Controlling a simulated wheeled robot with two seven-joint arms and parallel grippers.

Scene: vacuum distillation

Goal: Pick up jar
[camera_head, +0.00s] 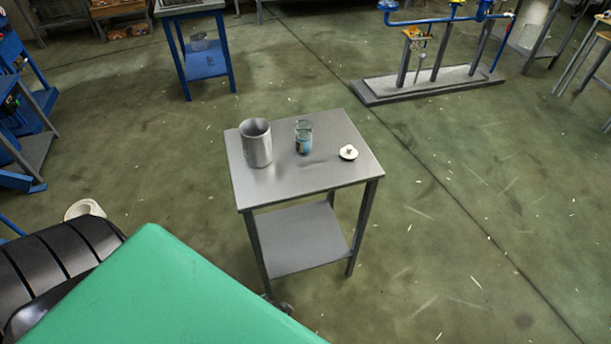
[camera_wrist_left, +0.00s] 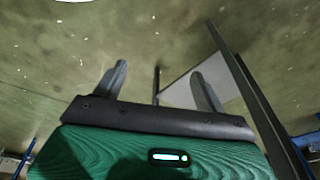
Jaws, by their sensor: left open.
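In the head view, a small glass jar (camera_head: 304,138) with bluish contents stands upright on a grey metal side table (camera_head: 310,177). A white lid-like piece with a knob (camera_head: 348,152) lies to its right, apart from it. My left gripper (camera_wrist_left: 158,72) shows in the left wrist view with its two fingers spread and nothing between them. It is near the table's legs and lower shelf, away from the jar. In the head view my green left arm cover hides most of that gripper. The jar is not visible in the wrist view. My right gripper is in neither view.
A metal cylinder (camera_head: 257,144) stands left of the jar, with a small gap between. The table's lower shelf (camera_head: 300,239) is empty. A blue-legged table (camera_head: 205,62) and a blue pipe stand (camera_head: 430,82) are farther back. The floor right of the table is clear.

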